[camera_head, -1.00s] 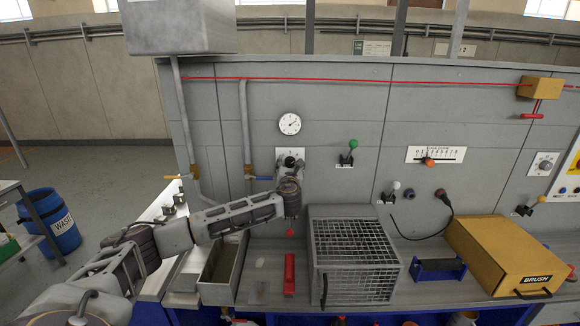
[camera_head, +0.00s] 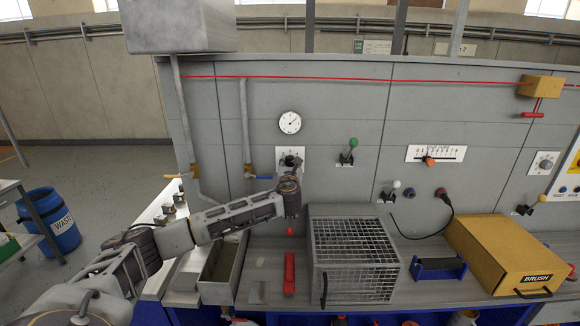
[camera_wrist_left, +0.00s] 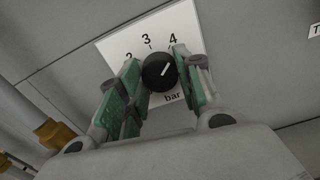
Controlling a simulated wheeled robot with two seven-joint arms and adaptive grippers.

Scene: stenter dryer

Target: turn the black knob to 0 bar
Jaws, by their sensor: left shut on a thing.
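The black knob (camera_wrist_left: 159,72) sits on a white scale plate (camera_wrist_left: 120,45) marked 2, 3, 4 and "bar" in the left wrist view. Its white pointer line slants to the upper right, a little past the 4 as seen. My left gripper (camera_wrist_left: 158,66) has its green-padded fingers on both sides of the knob and is shut on it. In the head view the left gripper (camera_head: 290,166) is at the plate (camera_head: 281,155) and hides much of the knob. The rest of the scale is hidden. My right gripper is not in view.
A round white gauge (camera_head: 290,123) is above the plate. A green-tipped lever (camera_head: 353,143) is to its right. A wire cage (camera_head: 352,255), a metal trough (camera_head: 222,265) and a red block (camera_head: 289,272) are on the bench below.

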